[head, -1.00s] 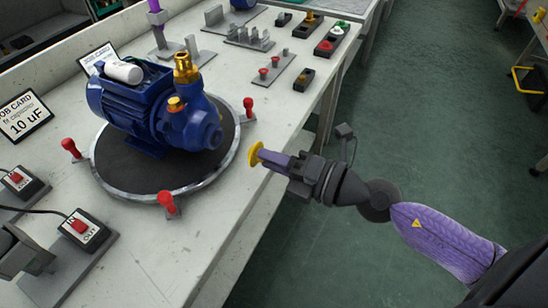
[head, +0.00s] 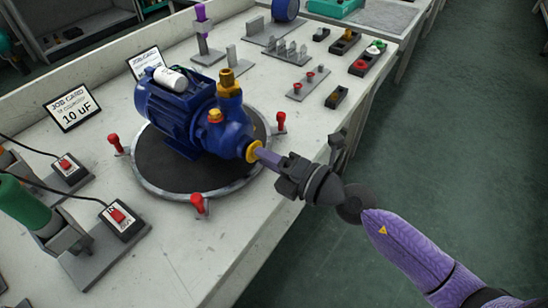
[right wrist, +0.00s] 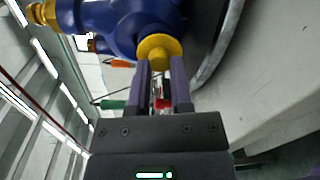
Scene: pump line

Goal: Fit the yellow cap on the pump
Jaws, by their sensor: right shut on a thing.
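The blue pump (head: 190,112) stands on a round dark turntable (head: 150,178) with a metal rim. It has a brass fitting (head: 229,84) on top and a white cylinder (head: 171,80) on its motor. The yellow cap (head: 253,152) is at the pump's front port, facing it; whether it is seated or only touching I cannot tell. My right gripper (head: 266,157) is shut on the cap, its purple fingers reaching in from the right. In the right wrist view the cap (right wrist: 158,48) lies between the fingertips and the blue housing, hiding the port. My left gripper is not in view.
Red-knobbed clamps (head: 198,203) stand around the turntable rim. Red-button switch boxes (head: 119,218) and a green cylinder (head: 22,203) are at the left. A job card (head: 72,108) stands behind. Racks and small parts (head: 307,84) fill the back of the bench. The near bench edge is clear.

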